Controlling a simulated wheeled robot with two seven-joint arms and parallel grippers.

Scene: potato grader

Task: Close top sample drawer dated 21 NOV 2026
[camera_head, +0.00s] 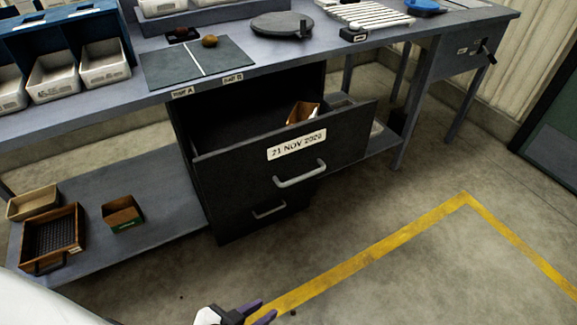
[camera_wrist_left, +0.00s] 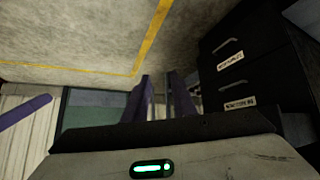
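The top sample drawer (camera_head: 230,168), dark and labelled "21 NOV 2026" (camera_head: 297,144), is pulled well out of the cabinet under the bench. Its silver bar handle (camera_head: 300,174) is on the front. A brown open box (camera_head: 303,112) sits inside it. A lower drawer (camera_head: 235,222) with its own handle is shut. My left gripper (camera_head: 257,312) is at the bottom edge of the head view, over the floor, apart from the drawer. In the left wrist view its purple fingers (camera_wrist_left: 161,100) stand apart with nothing between them. The right gripper does not show.
The bench (camera_head: 100,103) carries white bins (camera_head: 104,63), a dark mat (camera_head: 200,62) with a potato, and a round plate (camera_head: 282,25). A lower shelf (camera_head: 160,220) at left holds small boxes. The floor (camera_head: 370,215) before the drawers is clear, marked by a yellow line (camera_head: 380,245).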

